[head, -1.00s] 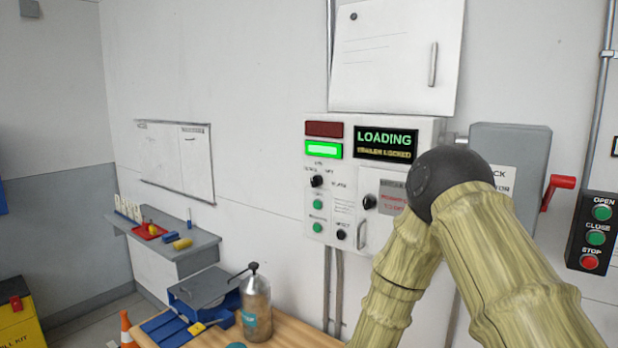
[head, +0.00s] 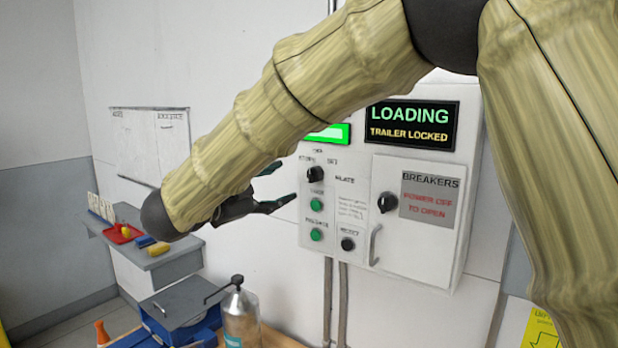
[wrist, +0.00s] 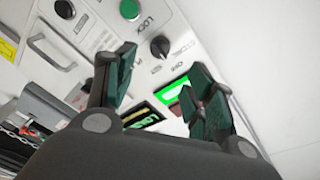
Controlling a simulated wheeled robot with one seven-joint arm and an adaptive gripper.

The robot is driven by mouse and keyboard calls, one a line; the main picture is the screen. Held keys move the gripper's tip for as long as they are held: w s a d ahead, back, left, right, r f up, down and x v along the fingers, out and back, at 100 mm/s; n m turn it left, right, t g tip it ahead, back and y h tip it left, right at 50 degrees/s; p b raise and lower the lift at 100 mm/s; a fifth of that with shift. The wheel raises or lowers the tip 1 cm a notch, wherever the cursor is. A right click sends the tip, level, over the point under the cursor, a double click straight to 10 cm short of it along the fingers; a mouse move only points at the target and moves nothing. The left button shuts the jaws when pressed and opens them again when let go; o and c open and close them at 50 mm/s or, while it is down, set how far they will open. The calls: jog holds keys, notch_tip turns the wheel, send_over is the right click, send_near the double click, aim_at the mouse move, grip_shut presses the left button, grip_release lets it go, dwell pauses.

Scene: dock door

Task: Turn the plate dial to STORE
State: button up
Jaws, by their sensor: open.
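The dial I take as the plate dial is a black knob (head: 315,174) with small, mostly unreadable labels, at the upper left of the white control panel. It also shows in the wrist view as a black knob (wrist: 160,47), between and beyond my fingertips. Where its pointer stands is too small to tell. My gripper (head: 281,185) is open and empty, just left of the panel in the head view, its fingers pointing right. In the wrist view its two dark green fingers (wrist: 162,62) are spread, with no visible contact with the knob.
Green buttons (head: 316,235) and another black knob (head: 347,243) sit below. The breaker door (head: 420,235) with its knob (head: 387,201) is to the right. The lit display (head: 412,124) reads LOADING, TRAILER LOCKED. A bottle (head: 240,318) and a shelf (head: 165,258) stand lower left.

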aim_at(309, 176)
jog(key=p+x, duration=0.3)
jog(key=x, duration=0.6)
jog(key=shift+d+r+p, duration=0.1)
jog(key=shift+p, duration=0.3)
jog(key=shift+w+d, duration=0.4)
jog(key=shift+w, duration=0.1)
jog(key=shift+c, duration=0.2)
jog(key=c, duration=1)
